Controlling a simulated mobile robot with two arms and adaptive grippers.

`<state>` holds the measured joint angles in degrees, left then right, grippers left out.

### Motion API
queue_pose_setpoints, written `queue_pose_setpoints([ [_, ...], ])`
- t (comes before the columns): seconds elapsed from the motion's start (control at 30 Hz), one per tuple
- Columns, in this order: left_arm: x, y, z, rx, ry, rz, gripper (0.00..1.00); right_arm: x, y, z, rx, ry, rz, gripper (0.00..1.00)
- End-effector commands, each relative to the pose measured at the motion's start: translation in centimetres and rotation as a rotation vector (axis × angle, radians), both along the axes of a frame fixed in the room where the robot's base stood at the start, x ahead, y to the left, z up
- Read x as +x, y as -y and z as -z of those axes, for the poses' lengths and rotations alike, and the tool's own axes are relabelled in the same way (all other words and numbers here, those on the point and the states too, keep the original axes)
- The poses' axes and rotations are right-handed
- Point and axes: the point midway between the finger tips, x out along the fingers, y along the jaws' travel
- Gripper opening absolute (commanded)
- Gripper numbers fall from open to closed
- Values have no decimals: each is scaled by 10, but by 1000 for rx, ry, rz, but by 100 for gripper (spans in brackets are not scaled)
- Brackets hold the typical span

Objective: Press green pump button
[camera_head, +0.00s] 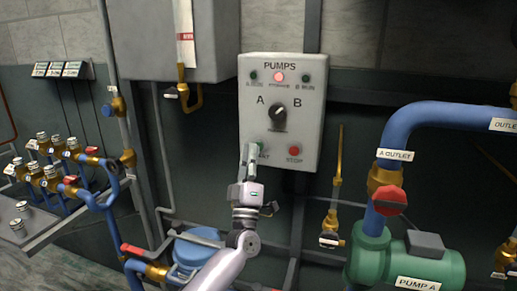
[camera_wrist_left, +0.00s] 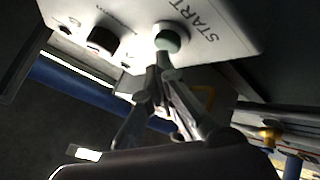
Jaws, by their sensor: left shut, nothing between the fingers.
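The pump panel (camera_head: 310,100) is a light grey box on the wall, labelled PUMPS, with an A/B selector knob (camera_head: 279,111). The green start button (camera_wrist_left: 168,40) shows in the left wrist view beside the word START; in the head view my gripper mostly hides it. My left gripper (camera_head: 251,150) is shut and empty, with its fingertips right at the button. In the left wrist view the fingertips (camera_wrist_left: 160,62) are at the button's edge; I cannot tell whether they touch it. The red stop button (camera_head: 295,150) is to the right. My right gripper is out of view.
The middle lamp (camera_head: 278,77) on the panel glows red. A blue outlet pipe with a red valve handle (camera_head: 390,200) and green pump A (camera_head: 425,262) stand at the right. Brass valves (camera_head: 50,160) and a blue tank (camera_head: 197,245) are at the left and below.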

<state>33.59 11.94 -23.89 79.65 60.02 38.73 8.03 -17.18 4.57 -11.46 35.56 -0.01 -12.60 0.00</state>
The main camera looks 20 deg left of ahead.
Motion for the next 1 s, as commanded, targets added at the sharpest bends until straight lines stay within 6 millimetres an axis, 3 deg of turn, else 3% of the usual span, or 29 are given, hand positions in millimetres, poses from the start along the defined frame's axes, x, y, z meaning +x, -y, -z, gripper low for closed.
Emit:
queue_pose_setpoints([
  [1.0, 10, 0, 1, 1, -1, 0, 0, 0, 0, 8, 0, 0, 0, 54],
])
